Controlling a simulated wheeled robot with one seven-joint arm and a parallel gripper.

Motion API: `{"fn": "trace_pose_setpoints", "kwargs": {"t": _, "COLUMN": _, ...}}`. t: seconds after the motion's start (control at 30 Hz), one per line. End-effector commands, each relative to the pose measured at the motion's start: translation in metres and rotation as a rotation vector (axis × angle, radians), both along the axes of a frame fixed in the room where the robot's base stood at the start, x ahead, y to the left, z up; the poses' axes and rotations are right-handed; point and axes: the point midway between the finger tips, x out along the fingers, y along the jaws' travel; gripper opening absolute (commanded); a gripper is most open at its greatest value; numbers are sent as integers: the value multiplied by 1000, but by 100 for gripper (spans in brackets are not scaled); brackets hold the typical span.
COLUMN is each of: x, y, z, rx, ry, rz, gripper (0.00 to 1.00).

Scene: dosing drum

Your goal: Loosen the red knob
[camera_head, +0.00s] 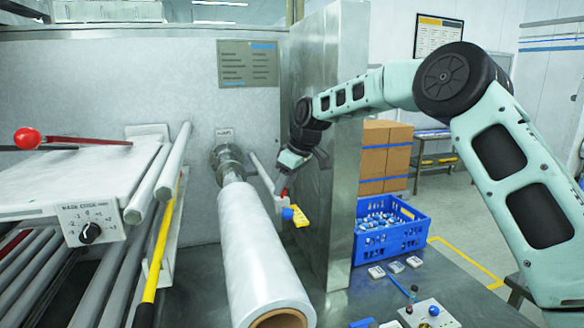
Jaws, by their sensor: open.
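A small red part (284,192), which looks like the red knob, shows at the roller mount, just above a blue knob (287,213) and a yellow tag (300,216). My gripper (283,178) is open and points down at the red part, very close to it. I cannot tell whether they touch or whether the red part lies between the fingers. A red ball (27,138) on a dark lever also shows at the far left, well away from my gripper.
A large white film roll (258,255) lies in front, left of the gripper. A steel post (330,190) stands close on the right. A blue crate (392,240) with small items and cardboard boxes (385,160) are beyond it. A dial panel (88,222) is at left.

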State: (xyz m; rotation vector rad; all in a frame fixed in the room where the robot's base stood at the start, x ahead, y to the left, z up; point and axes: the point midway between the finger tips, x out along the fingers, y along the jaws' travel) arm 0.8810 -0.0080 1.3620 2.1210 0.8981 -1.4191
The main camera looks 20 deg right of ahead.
Motion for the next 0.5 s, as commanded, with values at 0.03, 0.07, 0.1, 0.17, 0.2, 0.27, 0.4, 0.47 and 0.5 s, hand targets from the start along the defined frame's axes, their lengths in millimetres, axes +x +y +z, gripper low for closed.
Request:
{"fn": "trace_pose_setpoints", "kwargs": {"t": 0.03, "x": -1, "y": -2, "z": 3, "rx": 0, "ry": -3, "rz": -1, "gripper": 47}}
{"fn": "trace_pose_setpoints", "kwargs": {"t": 0.07, "x": -1, "y": -3, "z": 7, "rx": 0, "ry": -5, "rz": -2, "gripper": 47}}
{"fn": "trace_pose_setpoints", "kwargs": {"t": 0.1, "x": -3, "y": -5, "z": 12, "rx": 0, "ry": -6, "rz": -2, "gripper": 47}}
{"fn": "trace_pose_setpoints", "kwargs": {"t": 0.17, "x": -6, "y": -8, "z": 22, "rx": 0, "ry": -7, "rz": -2, "gripper": 47}}
{"fn": "trace_pose_setpoints", "kwargs": {"t": 0.2, "x": -8, "y": -10, "z": 30, "rx": 0, "ry": -7, "rz": -2, "gripper": 47}}
{"fn": "trace_pose_setpoints", "kwargs": {"t": 0.27, "x": -12, "y": -14, "z": 43, "rx": 1, "ry": -9, "rz": -3, "gripper": 47}}
{"fn": "trace_pose_setpoints", "kwargs": {"t": 0.4, "x": -21, "y": -23, "z": 74, "rx": 0, "ry": -8, "rz": -1, "gripper": 47}}
{"fn": "trace_pose_setpoints", "kwargs": {"t": 0.47, "x": -25, "y": -27, "z": 87, "rx": 1, "ry": -8, "rz": -1, "gripper": 47}}
{"fn": "trace_pose_setpoints", "kwargs": {"t": 0.5, "x": -27, "y": -29, "z": 96, "rx": 1, "ry": -9, "rz": -1, "gripper": 47}}
